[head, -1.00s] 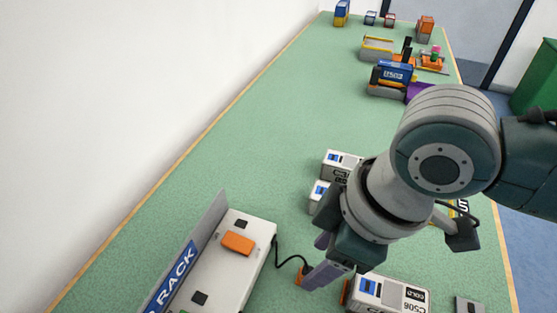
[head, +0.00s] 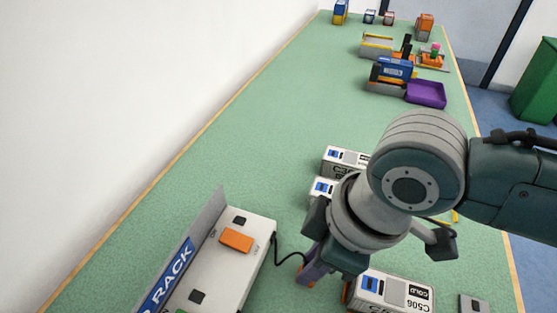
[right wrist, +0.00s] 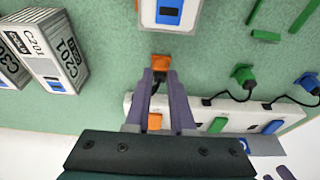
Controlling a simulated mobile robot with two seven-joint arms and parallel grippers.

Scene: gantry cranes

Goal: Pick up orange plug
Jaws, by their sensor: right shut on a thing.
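The orange plug (right wrist: 161,62) is between the fingertips of my right gripper (right wrist: 161,74) in the right wrist view. The gripper is shut on it. A black cable runs from beside the gripper to the white rack (head: 240,270). In the head view my right gripper (head: 311,273) points down close to the green table, right of the rack, and hides most of the plug. Two purple tips (right wrist: 285,172) at the lower edge of the right wrist view may be my left gripper, but too little shows to tell its state.
The rack carries an orange block (head: 236,241). A white box marked C506 (head: 391,292) stands close to the right of my gripper. More white boxes (head: 345,158) stand behind it.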

